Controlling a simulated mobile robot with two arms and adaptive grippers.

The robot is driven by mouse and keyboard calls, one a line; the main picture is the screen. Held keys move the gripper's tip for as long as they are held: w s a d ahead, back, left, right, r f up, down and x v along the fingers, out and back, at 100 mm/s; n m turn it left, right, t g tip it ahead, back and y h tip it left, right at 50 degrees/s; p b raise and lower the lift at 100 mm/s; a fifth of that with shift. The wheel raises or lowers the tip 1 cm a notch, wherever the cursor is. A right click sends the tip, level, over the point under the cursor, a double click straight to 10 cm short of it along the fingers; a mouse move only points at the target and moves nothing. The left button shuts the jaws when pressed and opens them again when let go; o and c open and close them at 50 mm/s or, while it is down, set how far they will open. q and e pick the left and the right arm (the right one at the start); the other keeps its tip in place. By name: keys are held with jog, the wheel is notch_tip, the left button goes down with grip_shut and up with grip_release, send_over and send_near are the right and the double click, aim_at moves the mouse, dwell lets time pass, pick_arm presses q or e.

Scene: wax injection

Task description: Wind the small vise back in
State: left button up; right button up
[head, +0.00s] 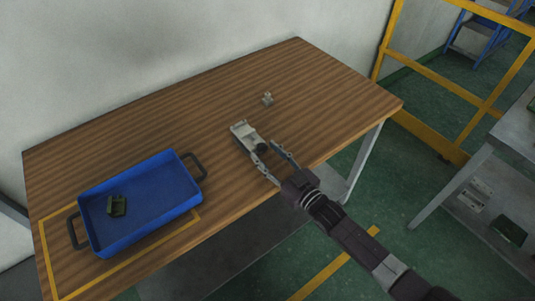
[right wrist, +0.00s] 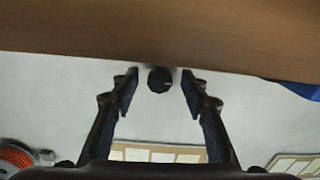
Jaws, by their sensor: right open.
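The small vise (head: 244,135) is a light grey block on the wooden table, right of the table's middle. A dark round knob (head: 262,148) is at its near end. My right gripper (head: 265,150) is open, its two fingers spread on either side of the knob. In the right wrist view the knob (right wrist: 160,79) shows between the fingertips of the right gripper (right wrist: 160,88), with gaps on both sides. The vise body is hidden behind the knob there. My left gripper is not in view.
A blue tray (head: 150,225) with black handles holds a small dark green part (head: 117,205), within a yellow outline at the table's left. A small metal piece (head: 267,98) stands behind the vise. The wooden table (head: 200,120) is otherwise clear.

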jog(key=v, duration=1.2)
